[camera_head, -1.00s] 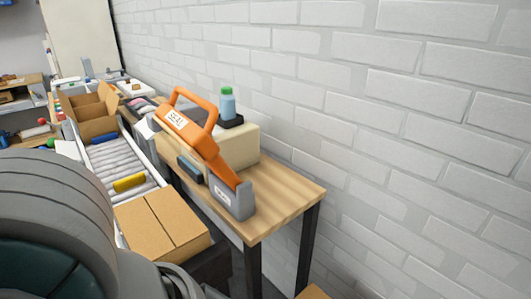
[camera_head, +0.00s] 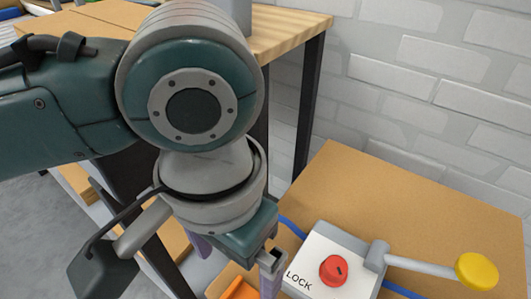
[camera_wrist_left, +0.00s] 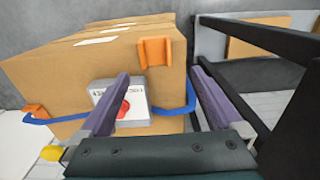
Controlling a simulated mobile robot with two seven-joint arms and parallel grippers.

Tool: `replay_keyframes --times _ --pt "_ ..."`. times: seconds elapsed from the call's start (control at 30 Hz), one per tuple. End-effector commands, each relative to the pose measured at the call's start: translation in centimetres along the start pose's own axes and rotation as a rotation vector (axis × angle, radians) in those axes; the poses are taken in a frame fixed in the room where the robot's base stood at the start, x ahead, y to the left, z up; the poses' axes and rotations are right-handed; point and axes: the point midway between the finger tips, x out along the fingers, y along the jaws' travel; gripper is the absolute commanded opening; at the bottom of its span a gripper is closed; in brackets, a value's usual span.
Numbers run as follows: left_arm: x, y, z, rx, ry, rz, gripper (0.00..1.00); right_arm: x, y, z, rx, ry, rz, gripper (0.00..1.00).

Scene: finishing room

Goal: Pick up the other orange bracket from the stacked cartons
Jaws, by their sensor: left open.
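Two orange brackets show on the cartons in the left wrist view. One bracket (camera_wrist_left: 155,52) is on the carton face near the upper corner, and a smaller-looking bracket (camera_wrist_left: 36,112) is at the left edge by the blue strap. In the head view an orange piece (camera_head: 240,290) shows at the bottom edge, partly cut off; I cannot tell which bracket it is. The stacked cartons (camera_head: 440,205) (camera_wrist_left: 60,75) are brown. My left gripper (camera_head: 236,268) (camera_wrist_left: 160,76) is open, its purple fingers apart with nothing between them, facing the cartons. My right gripper is not in view.
A white lock box (camera_head: 318,262) with a red knob (camera_head: 333,270) and yellow-ended lever (camera_head: 476,271) sits on the cartons, over a blue strap (camera_wrist_left: 175,108). A wooden table (camera_head: 290,30) with black legs stands behind. A black frame (camera_wrist_left: 255,38) is at right in the wrist view.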

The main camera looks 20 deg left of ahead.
Motion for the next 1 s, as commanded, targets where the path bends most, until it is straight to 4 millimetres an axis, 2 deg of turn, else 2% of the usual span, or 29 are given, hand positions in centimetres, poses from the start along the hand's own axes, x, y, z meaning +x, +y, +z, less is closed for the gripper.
replay_keyframes --times 0.1,0.37,0.6,0.87,1.0 --pt "2.4 0.0 0.1 0.001 -0.002 -0.001 1.00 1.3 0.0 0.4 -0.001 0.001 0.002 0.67" --pt "4.9 0.3 0.2 0.002 -0.002 0.000 1.00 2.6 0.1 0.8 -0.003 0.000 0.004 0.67" --pt "8.6 0.6 0.3 0.002 -0.001 -0.001 1.00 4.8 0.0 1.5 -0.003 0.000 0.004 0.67" --pt "8.6 0.7 0.3 0.003 0.001 0.000 0.99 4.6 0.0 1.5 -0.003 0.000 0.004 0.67" --pt "8.6 0.7 0.3 0.003 0.001 0.000 0.83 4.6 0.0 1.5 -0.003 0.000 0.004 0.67"
